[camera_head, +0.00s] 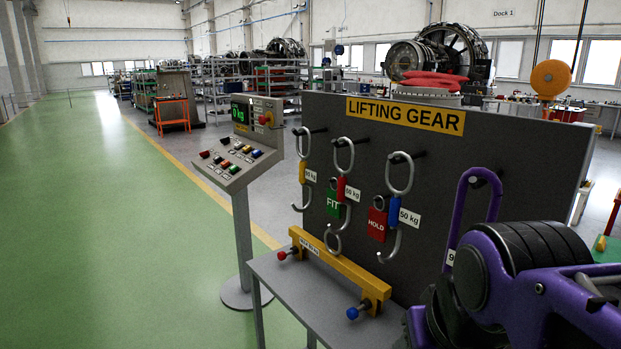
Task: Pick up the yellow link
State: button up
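The yellow link (302,172) hangs on the left peg of the dark lifting gear board. It has a grey ring at the top, a yellow middle and an open grey hook at the bottom. A small white weight tag (311,176) sits beside its yellow part; its figure is too small to read surely. Its ring is around the peg. My gripper's fingers do not show in the head view, so I cannot see what they hold.
A red link (341,189) with a green FIT tag and a blue link (394,209) with a red HOLD tag hang rightward. A purple loop (463,205) hangs beyond. Below lies a yellow beam (338,268) on a grey table (290,298). A control stand (241,170) is left; green floor is clear.

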aim_at(305, 173)
jog(key=i+j+z, duration=0.1)
jog(key=z, duration=0.25)
jog(key=j+z, duration=0.15)
jog(key=z, duration=0.2)
jog(key=i+j+z, duration=0.1)
jog(key=z, duration=0.2)
jog(key=j+z, duration=0.25)
jog(key=j, duration=0.15)
jog(key=j+z, duration=0.25)
jog(key=j, duration=0.2)
jog(key=j+z, duration=0.15)
jog(key=j, duration=0.7)
jog(key=j+z, duration=0.1)
jog(key=j, duration=0.75)
jog(key=k+j, duration=0.25)
jog(key=i+l+u, duration=0.1)
jog(key=i, duration=0.15)
jog(key=l+z, duration=0.1)
jog(key=k+j, duration=0.15)
jog(key=j, duration=0.15)
jog(key=z, duration=0.05)
